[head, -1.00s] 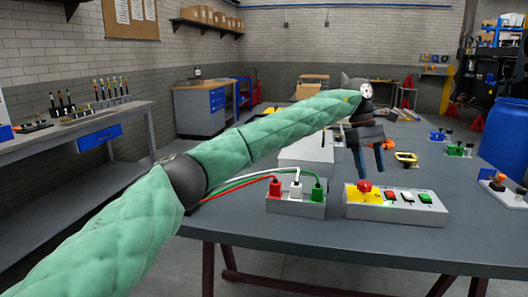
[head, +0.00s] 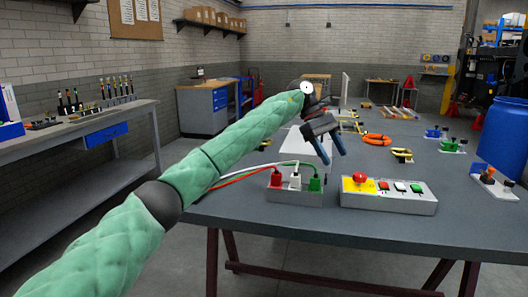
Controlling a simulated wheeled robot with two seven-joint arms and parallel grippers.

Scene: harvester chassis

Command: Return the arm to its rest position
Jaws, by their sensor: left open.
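My left arm, in a green quilted sleeve, reaches in from the lower left of the head view over the grey table (head: 330,234). My left gripper (head: 334,156) hangs at its end, open and empty, fingers pointing down and to the right. It is above the table, behind the plug box (head: 293,197) and the button panel (head: 388,203), apart from both. The plug box holds red, white and green plugs with cables. The panel has a red emergency button on yellow and several smaller buttons. My right gripper is not in view.
A blue barrel (head: 503,140) stands at right. A workbench (head: 90,130) with tools stands at left.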

